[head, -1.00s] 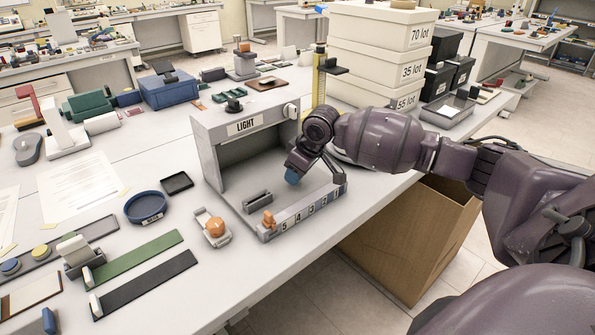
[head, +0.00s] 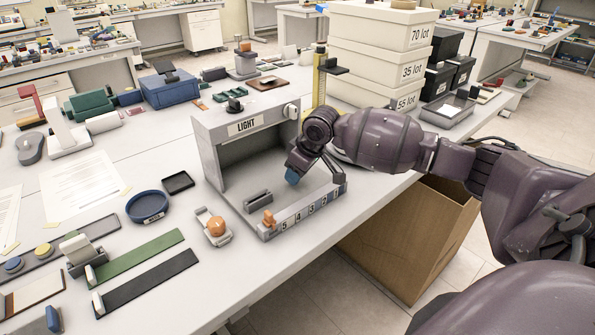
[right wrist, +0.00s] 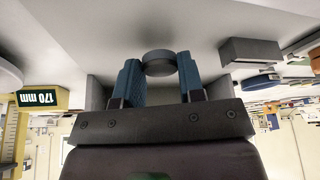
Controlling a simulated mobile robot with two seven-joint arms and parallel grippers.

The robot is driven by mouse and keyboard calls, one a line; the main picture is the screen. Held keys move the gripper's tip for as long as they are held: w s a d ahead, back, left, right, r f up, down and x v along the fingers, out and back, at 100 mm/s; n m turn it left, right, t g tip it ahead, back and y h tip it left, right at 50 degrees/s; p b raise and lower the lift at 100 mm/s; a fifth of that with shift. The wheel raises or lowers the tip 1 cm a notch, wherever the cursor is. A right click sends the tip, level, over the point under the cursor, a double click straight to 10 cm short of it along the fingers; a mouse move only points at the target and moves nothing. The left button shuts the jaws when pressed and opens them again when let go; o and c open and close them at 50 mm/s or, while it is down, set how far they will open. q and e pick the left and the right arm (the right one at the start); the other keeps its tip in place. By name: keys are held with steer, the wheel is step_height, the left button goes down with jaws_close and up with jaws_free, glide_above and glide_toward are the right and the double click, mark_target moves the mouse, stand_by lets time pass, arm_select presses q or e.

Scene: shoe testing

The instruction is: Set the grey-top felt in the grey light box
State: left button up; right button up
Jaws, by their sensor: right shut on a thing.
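The grey light box (head: 208,155), marked LIGHT, stands on the table with its open front facing right. My right gripper (head: 292,178) points down into its open front, low over the floor of the box. In the right wrist view its two blue fingers (right wrist: 159,78) are shut on a small round grey piece, the grey-top felt (right wrist: 159,63). In the head view the felt is hidden behind the gripper. I cannot tell whether it touches the box floor. My left gripper is not in view.
A dark grey block (head: 257,201) lies on the box floor, left of my gripper. A numbered strip (head: 311,211) with an orange slider (head: 268,218) edges the front. A holder with an orange ball (head: 216,226) is outside. Stacked white lot boxes (head: 377,62) stand behind my arm.

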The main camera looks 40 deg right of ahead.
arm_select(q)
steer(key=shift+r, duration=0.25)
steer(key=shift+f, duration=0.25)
arm_select(e)
steer(key=shift+f, duration=1.15)
steer(key=o, duration=1)
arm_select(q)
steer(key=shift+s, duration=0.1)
arm_select(e)
steer(key=shift+v, duration=1.1)
arm_select(q)
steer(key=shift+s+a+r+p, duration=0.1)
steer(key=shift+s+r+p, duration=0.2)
steer(key=shift+p, duration=0.55)
arm_select(e)
steer(key=shift+v, duration=4.45)
